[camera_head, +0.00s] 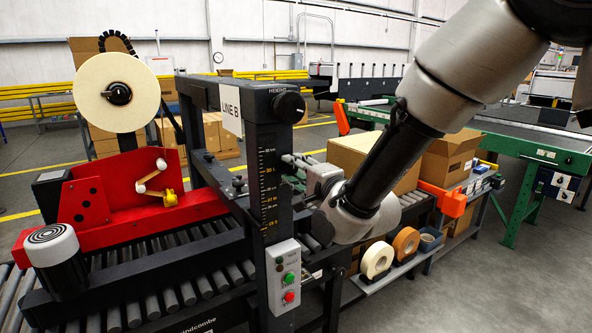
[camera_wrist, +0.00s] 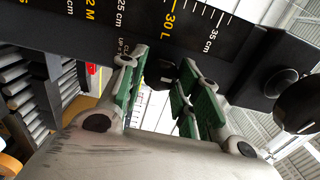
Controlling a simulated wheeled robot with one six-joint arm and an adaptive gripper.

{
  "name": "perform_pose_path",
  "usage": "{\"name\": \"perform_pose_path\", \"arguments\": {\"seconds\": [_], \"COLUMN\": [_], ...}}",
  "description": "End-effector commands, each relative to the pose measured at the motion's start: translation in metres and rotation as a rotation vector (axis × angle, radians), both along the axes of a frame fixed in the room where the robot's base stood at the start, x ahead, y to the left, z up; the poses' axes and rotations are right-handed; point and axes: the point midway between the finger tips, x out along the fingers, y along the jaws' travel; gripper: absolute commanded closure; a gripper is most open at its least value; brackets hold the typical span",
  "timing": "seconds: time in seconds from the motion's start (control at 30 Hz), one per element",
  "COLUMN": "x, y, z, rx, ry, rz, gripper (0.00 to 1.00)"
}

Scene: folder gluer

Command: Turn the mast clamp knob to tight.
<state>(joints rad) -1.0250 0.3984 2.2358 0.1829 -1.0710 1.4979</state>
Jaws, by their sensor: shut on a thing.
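The mast (camera_head: 269,170) is a dark upright column with a yellow height scale, which also shows across the top of the wrist view (camera_wrist: 200,28). The mast clamp knob (camera_wrist: 161,70) is a small black knob on the scale face, at the fingertips in the wrist view. My gripper (camera_wrist: 163,84) has green-padded fingers on either side of the knob and is shut on it. In the head view my gripper (camera_head: 291,160) reaches the mast from the right; the knob cannot be made out there. The knob's turn marking is mostly hidden by the fingers.
A larger black round knob (camera_head: 288,107) sits at the mast's top, also at the right in the wrist view (camera_wrist: 308,103). A control box (camera_head: 284,277) with green and red buttons hangs below. Cartons (camera_head: 368,160) and tape rolls (camera_head: 377,260) stand beside my arm.

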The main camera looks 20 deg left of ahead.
Motion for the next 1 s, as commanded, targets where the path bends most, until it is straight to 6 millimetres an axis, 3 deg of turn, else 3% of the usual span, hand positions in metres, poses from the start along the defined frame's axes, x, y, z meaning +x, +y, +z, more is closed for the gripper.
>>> {"name": "perform_pose_path", "arguments": {"seconds": [0.2, 0.23, 0.33, 0.73, 1.0], "x": [0.0, 0.0, 0.0, -0.004, -0.039], "y": [-0.001, -0.001, -0.001, -0.006, -0.046], "z": [-0.001, -0.001, -0.001, 0.0, 0.0], "rx": [-0.001, -0.001, -0.002, -0.002, -0.002], "ry": [0.002, 0.002, 0.001, 0.001, 0.001], "rz": [-0.002, -0.002, -0.002, -0.001, 0.0], "gripper": [0.91, 0.64, 0.47, 0.47, 0.47]}}
